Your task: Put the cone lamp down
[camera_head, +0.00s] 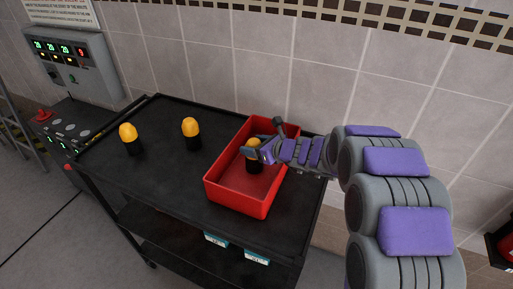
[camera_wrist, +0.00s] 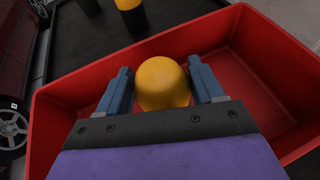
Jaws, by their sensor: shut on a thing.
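A cone lamp (camera_head: 253,144) with a rounded yellow top and dark base is between the fingers of my gripper (camera_head: 262,151), inside the outline of the red tray (camera_head: 238,203). In the wrist view, the lamp's yellow top (camera_wrist: 162,84) sits between the two blue-grey fingers of my gripper (camera_wrist: 162,88), which is shut on it. The red tray's walls (camera_wrist: 66,84) surround it there. I cannot tell whether the lamp's base touches the tray floor. The fingers partly hide the lamp.
Two more yellow-topped lamps stand on the black cart to the left, one nearer (camera_head: 191,133) and one farther left (camera_head: 130,138). The black cart top (camera_head: 160,175) is otherwise mostly clear. A tiled wall (camera_head: 350,75) rises behind. A control panel (camera_head: 72,62) stands at the far left.

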